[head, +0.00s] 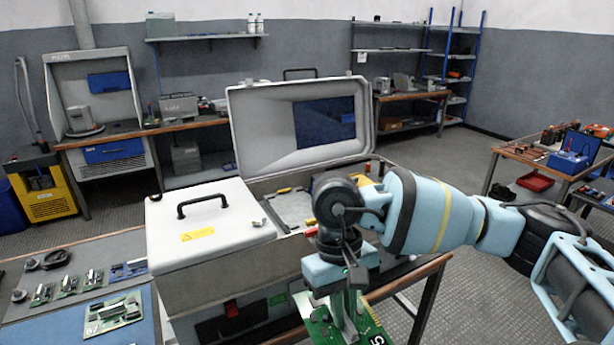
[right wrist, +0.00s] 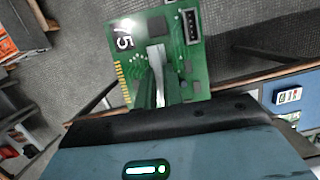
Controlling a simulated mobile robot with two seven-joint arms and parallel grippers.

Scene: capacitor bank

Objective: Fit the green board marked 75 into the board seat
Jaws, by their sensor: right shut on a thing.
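The green board marked 75 (head: 318,328) is at the bottom edge of the head view, partly cut off there. I cannot make out the board seat. My left gripper is not in view.
A white cabinet (head: 225,245) with a black handle stands on the bench, left of my right arm. Behind it is an open case with a raised lid (head: 262,135). Another green board (head: 112,314) lies on the blue mat (head: 75,330), near several small modules.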

